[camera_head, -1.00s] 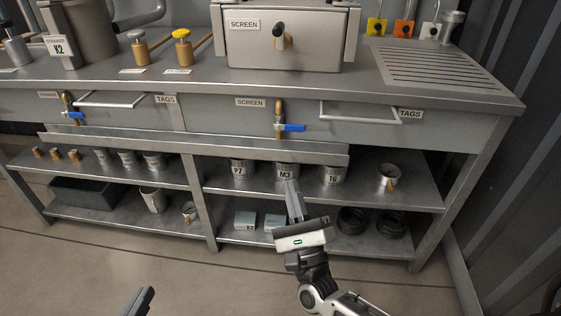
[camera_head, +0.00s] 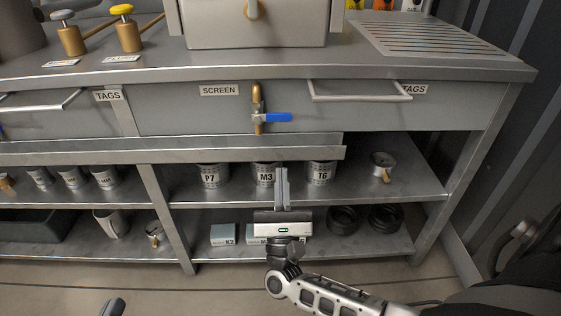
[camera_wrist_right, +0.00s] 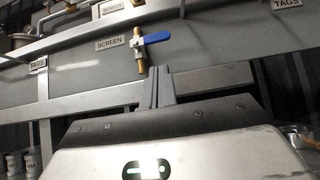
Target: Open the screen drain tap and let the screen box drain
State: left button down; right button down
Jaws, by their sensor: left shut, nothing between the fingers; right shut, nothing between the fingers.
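The screen drain tap is a brass pipe with a blue lever handle (camera_head: 272,117) on the bench front, right of the SCREEN label (camera_head: 219,90). Its lever points sideways to the right; it also shows in the right wrist view (camera_wrist_right: 152,39). The grey screen box (camera_head: 220,25) stands on the bench above, cut off at the top. My right gripper (camera_head: 282,172) is shut and empty below the tap, apart from it; its fingers (camera_wrist_right: 160,72) point up toward the tap in the wrist view. My left gripper (camera_head: 113,306) is shut at the bottom edge, only its tip showing.
A long metal trough (camera_head: 240,148) runs under the tap. A drawer handle (camera_head: 360,97) sticks out to the right. Cans labelled P7 (camera_head: 212,176), M3 and T6 stand on the shelf behind my right gripper. Black coils (camera_head: 384,219) lie on the lower shelf.

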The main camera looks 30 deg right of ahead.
aim_at(272, 117)
pick_arm(q)
jog(key=shift+a+f, duration=0.1)
pick_arm(e)
jog(key=x, duration=0.9)
pick_arm(q)
jog(key=shift+p, duration=0.45)
pick_arm(e)
jog(key=shift+s+r+n+t+y, duration=0.15)
jog(key=shift+n+t+y, duration=0.25)
jog(key=shift+n+y, duration=0.3)
